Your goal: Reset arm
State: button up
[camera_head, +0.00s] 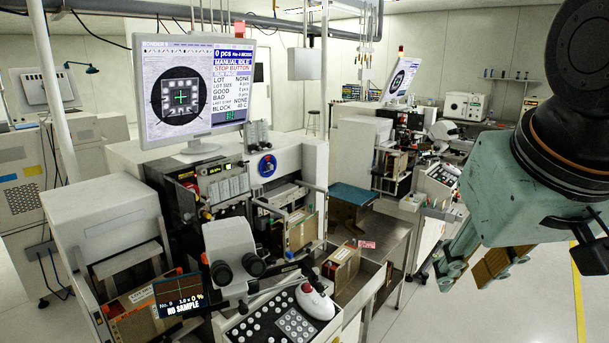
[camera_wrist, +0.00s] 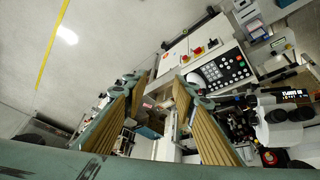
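My gripper (camera_head: 478,268) hangs at the right of the head view, in the air over the aisle and to the right of the wire bonding machine (camera_head: 265,165). Its fingers have tan ribbed pads and greenish links. In the wrist view my gripper (camera_wrist: 152,110) shows its two pads well apart, with a clear gap and nothing held between them. The machine's white control panel with keypad (camera_wrist: 225,68) shows beyond the fingers in the wrist view.
A monitor (camera_head: 195,85) stands on the machine. A white mouse-like control (camera_head: 315,300) sits on the keypad panel (camera_head: 275,325). A metal side table (camera_head: 375,245) carries brown boxes. A second bonding machine (camera_head: 360,150) stands behind. Open floor with a yellow line (camera_head: 578,300) lies at right.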

jog(key=s+a+f+g, duration=0.1)
jog(key=s+f, duration=0.3)
jog(key=s, duration=0.8)
jog(key=shift+s+a+g+y+b, duration=0.15)
jog(key=shift+a+g+y+b, duration=0.2)
jog(key=shift+a, duration=0.25)
